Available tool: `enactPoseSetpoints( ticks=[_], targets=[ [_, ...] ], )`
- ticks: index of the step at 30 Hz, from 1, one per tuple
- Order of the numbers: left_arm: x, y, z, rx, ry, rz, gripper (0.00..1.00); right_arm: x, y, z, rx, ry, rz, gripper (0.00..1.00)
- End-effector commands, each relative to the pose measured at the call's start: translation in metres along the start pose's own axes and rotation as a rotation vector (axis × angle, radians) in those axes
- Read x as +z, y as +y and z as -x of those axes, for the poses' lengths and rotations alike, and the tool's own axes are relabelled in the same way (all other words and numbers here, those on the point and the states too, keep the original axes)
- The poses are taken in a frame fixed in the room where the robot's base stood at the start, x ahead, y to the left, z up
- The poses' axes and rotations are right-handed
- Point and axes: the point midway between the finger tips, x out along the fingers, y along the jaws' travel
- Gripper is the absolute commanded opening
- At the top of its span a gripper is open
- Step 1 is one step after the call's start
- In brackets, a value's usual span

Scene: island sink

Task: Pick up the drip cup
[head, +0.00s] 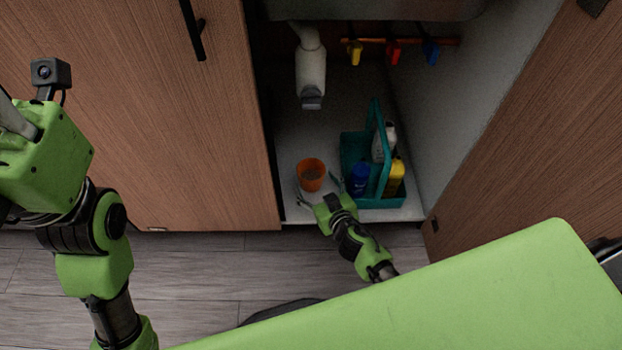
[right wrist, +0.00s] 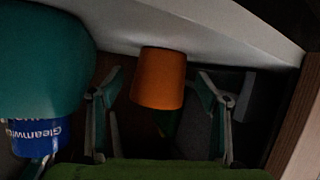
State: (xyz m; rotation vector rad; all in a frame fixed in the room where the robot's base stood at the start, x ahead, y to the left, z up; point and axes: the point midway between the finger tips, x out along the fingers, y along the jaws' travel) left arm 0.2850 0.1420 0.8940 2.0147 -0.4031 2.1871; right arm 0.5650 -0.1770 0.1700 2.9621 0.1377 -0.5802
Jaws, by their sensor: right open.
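The drip cup is an orange cup (head: 311,174) standing upright on the cabinet floor under the sink, left of a teal caddy (head: 355,147). My right gripper (head: 318,189) is open and empty at the front of the cup. In the right wrist view the cup (right wrist: 158,78) shows between the two spread fingers (right wrist: 160,105), with a gap on each side. Whether the fingertips reach past the cup's near side is hard to tell. My left arm is at the far left of the head view; its gripper is mostly cut off by the picture edge.
The caddy holds a blue bottle (head: 359,179), a yellow bottle (head: 396,178) and a whitish bottle (head: 384,142), close right of the gripper. A white drain pipe (head: 311,72) hangs above. Cabinet doors stand left (head: 150,120) and right (head: 530,130).

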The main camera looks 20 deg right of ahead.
Motion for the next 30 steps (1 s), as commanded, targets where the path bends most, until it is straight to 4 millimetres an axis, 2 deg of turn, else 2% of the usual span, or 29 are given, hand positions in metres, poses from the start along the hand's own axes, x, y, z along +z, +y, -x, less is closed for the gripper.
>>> enactPoseSetpoints(
  ticks=[1, 6, 15, 16, 20, 21, 30],
  targets=[
    [-0.003, 0.001, 0.001, 0.004, 0.015, -0.002, 0.40, 0.002, 0.001, -0.011, 0.001, 0.002, 0.004, 0.69],
    [-0.007, 0.003, -0.004, 0.014, 0.039, -0.005, 0.40, 0.002, 0.001, -0.032, 0.002, 0.001, 0.002, 0.69],
    [-0.008, 0.003, -0.007, 0.017, 0.043, -0.006, 0.40, 0.000, 0.001, -0.036, 0.001, 0.000, 0.001, 0.69],
    [-0.008, 0.003, -0.007, 0.017, 0.043, -0.006, 0.40, 0.000, 0.001, -0.036, 0.001, 0.000, 0.001, 0.64],
    [-0.008, 0.003, -0.007, 0.017, 0.043, -0.006, 0.40, 0.000, 0.001, -0.036, 0.001, 0.000, 0.001, 0.30],
    [-0.008, 0.003, -0.007, 0.017, 0.043, -0.006, 0.40, 0.000, 0.001, -0.036, 0.001, 0.000, 0.001, 0.27],
    [-0.008, 0.003, -0.007, 0.017, 0.043, -0.005, 0.40, 0.000, 0.001, -0.036, 0.001, 0.000, 0.001, 0.27]
  ],
)
